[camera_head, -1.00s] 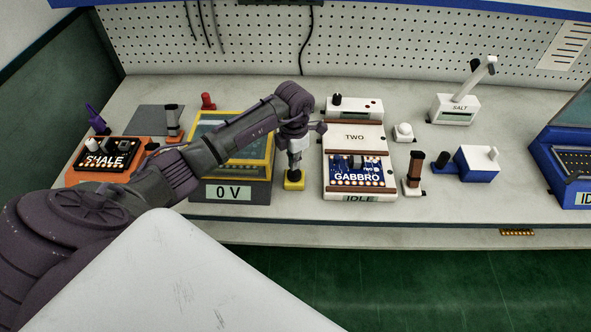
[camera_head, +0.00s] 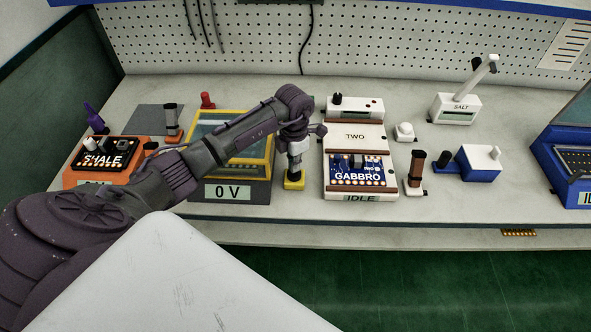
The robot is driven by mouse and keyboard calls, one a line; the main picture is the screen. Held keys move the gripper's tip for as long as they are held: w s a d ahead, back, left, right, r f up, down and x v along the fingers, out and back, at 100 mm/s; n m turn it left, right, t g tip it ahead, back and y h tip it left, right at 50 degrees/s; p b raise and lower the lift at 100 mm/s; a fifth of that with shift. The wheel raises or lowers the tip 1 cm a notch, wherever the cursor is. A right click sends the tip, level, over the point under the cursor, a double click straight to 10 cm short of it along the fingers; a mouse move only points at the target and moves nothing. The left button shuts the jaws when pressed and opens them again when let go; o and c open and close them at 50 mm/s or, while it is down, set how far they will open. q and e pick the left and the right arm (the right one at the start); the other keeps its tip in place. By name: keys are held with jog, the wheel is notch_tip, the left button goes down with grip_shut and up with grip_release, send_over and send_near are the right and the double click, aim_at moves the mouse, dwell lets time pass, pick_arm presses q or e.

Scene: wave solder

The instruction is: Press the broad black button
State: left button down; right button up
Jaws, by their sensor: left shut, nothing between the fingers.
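My left gripper (camera_head: 295,171) points down over a small yellow block (camera_head: 293,184) at the front of the bench, between the 0 V unit and the TWO unit. Its fingers are shut and hold nothing. A dark part shows just above the yellow block, at the fingertips. I cannot tell how much of it is a black button and how much is finger, or whether they touch. My right gripper is not in view.
The yellow-framed 0 V unit (camera_head: 235,193) stands left of the block, partly behind my left arm. The TWO unit (camera_head: 355,137) with its GABBRO board is close on the right. An orange SHALE unit (camera_head: 68,180) is farther left. A brown-topped post (camera_head: 416,165) stands right of the TWO unit.

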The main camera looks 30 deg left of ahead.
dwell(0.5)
pick_arm(q)
jog(key=shift+f, duration=0.15)
jog(key=shift+f+b, duration=0.75)
jog(key=shift+b, duration=0.05)
jog(key=shift+r, duration=0.1)
notch_tip(320, 180, up, 6)
jog(key=p, duration=0.4)
